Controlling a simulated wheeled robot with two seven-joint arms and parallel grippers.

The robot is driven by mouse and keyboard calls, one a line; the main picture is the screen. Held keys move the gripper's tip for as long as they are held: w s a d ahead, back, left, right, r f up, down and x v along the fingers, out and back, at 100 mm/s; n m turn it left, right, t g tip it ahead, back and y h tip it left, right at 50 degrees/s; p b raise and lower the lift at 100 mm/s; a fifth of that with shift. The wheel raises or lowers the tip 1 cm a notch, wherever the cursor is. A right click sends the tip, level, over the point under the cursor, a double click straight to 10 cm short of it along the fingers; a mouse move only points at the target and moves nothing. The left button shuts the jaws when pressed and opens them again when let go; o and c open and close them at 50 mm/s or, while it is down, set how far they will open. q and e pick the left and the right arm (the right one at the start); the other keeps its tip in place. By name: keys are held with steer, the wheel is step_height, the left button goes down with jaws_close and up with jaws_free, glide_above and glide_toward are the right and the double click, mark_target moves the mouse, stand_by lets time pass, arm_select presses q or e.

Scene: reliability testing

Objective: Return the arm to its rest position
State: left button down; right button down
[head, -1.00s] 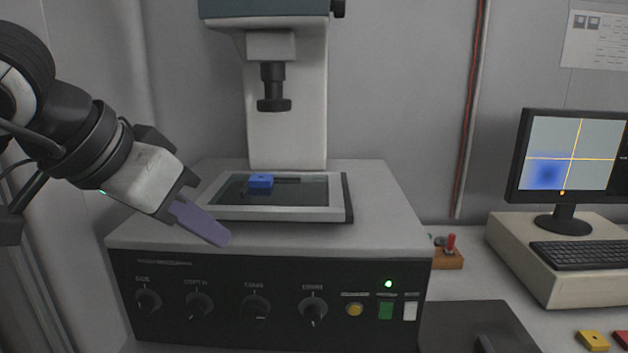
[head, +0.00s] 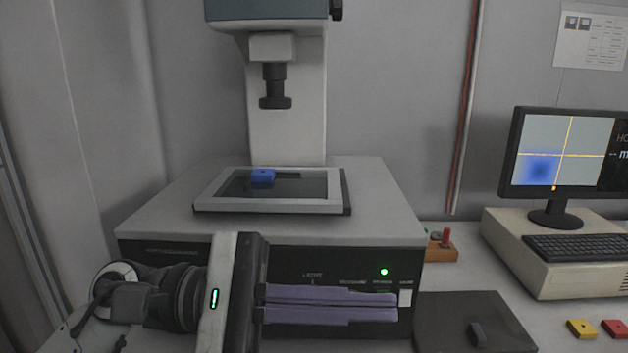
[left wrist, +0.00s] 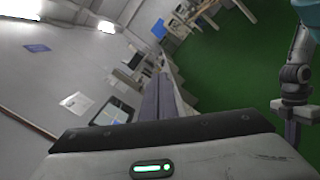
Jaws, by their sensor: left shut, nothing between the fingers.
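My left gripper (head: 392,306) is low in front of the grey test machine (head: 385,215), pointing right across its black front panel. Its two purple fingers lie close together, shut with nothing between them. The fingers also show in the left wrist view (left wrist: 157,98), running away from the camera. My left arm comes in at the lower left of the head view and hides most of the panel's knobs. My right gripper does not show in the head view.
At right stand a monitor (head: 560,150), keyboard (head: 585,246), yellow block (head: 581,328) and red block (head: 615,328). The left wrist view shows green floor (left wrist: 225,75).

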arm_select(q)
steer(key=w+a+f+n+t+h, duration=0.2)
steer(key=w+a+n+t, duration=0.15)
steer(key=n+t, duration=0.6)
steer(key=w+a+f+n+t+h, duration=0.15)
steer(key=w+n+t, duration=0.3)
steer(key=n, duration=0.95)
steer(key=w+a+f+n+t+y, duration=0.2)
steer(key=a+f+n+t+y, duration=0.15)
steer(key=f+n+y, duration=0.4)
steer(key=w+a+f+n+t+y, duration=0.25)
steer(key=a+f+n+y, duration=0.25)
steer(key=f+n, duration=0.6)
steer(key=s+a+f+n+g+y, duration=0.2)
steer(key=s+f+n+y, duration=0.1)
steer(key=f+n, duration=0.4)
steer(key=s+a+f+n+g+y, duration=0.1)
steer(key=s+a+f+n+y, duration=0.15)
steer(key=f+n, duration=0.45)
steer(key=s+a+f+n+g+y, duration=0.1)
steer(key=s+f+n+g, duration=0.5)
steer(key=s+f, duration=0.9)
steer(key=shift+s+a+f, duration=0.2)
steer(key=shift+a+f, duration=0.1)
steer(key=shift+a, duration=0.5)
